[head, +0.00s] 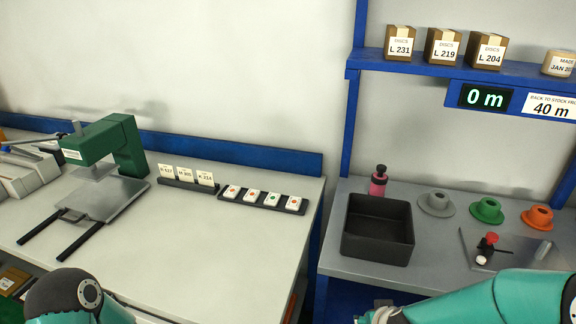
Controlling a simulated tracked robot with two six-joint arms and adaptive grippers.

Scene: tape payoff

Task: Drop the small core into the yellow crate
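I see no yellow crate in the head view. I cannot pick out a small core with certainty either. Grey (436,204), green (487,210) and orange (537,217) flanged hubs stand in a row on the right bench. My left arm shows at the lower left edge and my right arm at the lower right edge.
A black open bin (378,228) and a pink bottle (379,181) stand on the right bench. A green press (110,145) and a rack of cards (262,200) stand on the left bench. Boxes (442,47) sit on the blue shelf. The left bench's front is clear.

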